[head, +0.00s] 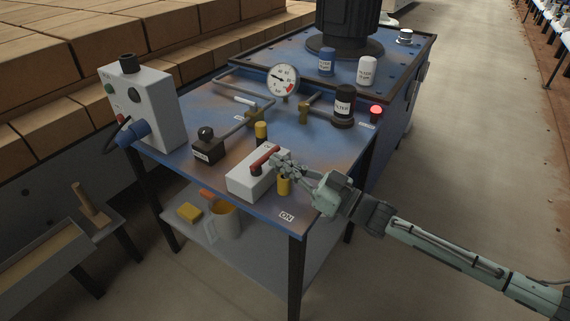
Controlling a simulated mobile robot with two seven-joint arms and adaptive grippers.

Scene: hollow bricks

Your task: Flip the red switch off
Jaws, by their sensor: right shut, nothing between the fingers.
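The red switch (264,159) is a short red lever on top of a white box (245,182) near the front edge of the blue table. An ON label (287,217) is on the table edge to the right of the box. My right gripper (280,164) is shut and empty, with its fingertips at the right end of the red lever. I cannot tell whether they touch it. My left gripper is out of view.
Yellow posts (261,131) stand behind and beside the box. A black-knobbed block (207,144), a gauge (283,81), a black filter (344,104) and a lit red lamp (376,112) are on the table. A grey control box (148,108) stands at left.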

